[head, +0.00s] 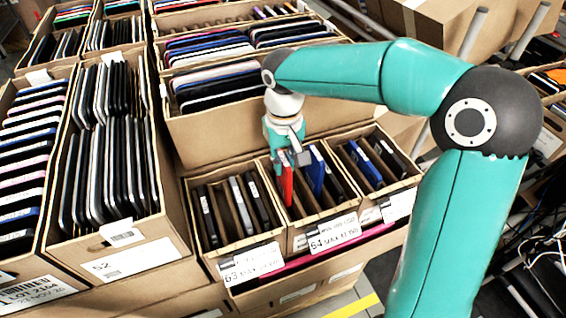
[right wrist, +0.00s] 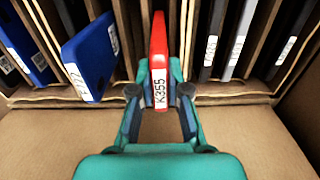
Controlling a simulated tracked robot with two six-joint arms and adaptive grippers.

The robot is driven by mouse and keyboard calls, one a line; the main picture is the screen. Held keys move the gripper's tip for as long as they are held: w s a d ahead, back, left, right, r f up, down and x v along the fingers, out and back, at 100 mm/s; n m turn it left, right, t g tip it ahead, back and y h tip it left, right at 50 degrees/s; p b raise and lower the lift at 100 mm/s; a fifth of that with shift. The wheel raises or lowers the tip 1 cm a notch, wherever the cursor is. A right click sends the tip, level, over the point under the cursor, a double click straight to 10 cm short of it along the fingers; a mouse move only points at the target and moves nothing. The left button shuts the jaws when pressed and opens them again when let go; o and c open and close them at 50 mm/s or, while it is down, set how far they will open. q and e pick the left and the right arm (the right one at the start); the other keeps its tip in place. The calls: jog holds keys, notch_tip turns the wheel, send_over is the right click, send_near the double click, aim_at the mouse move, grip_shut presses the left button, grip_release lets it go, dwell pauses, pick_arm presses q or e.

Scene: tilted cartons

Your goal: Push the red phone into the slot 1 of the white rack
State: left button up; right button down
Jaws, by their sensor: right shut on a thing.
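The red phone (head: 287,186) stands on edge at the left side of the middle small carton, the one marked 64. My right gripper (head: 290,158) is above it with its fingers shut on the phone. In the right wrist view the red phone (right wrist: 158,45), with a white K355 label, is between the fingers of my right gripper (right wrist: 159,92). Its far end reaches in among the brown dividers; how deep it sits is hidden. No clearly white rack shows; the slotted holder (right wrist: 125,35) here looks brown. My left gripper is not in view.
A blue phone (right wrist: 88,60) leans tilted beside the red one. Dark phones (right wrist: 215,40) stand in the neighbouring carton. Small cartons 63 (head: 262,247) and another at the right flank it. Large phone-filled cartons (head: 150,235) stand left and behind.

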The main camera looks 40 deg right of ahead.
jog(key=shift+f, duration=0.3)
jog(key=shift+f, duration=0.3)
jog(key=c, duration=1.2)
grip_release()
jog(key=shift+o, duration=0.2)
jog(key=shift+r, duration=0.1)
notch_tip(320, 180, up, 17)
jog(key=shift+a, duration=0.35)
jog(key=shift+s, duration=0.1)
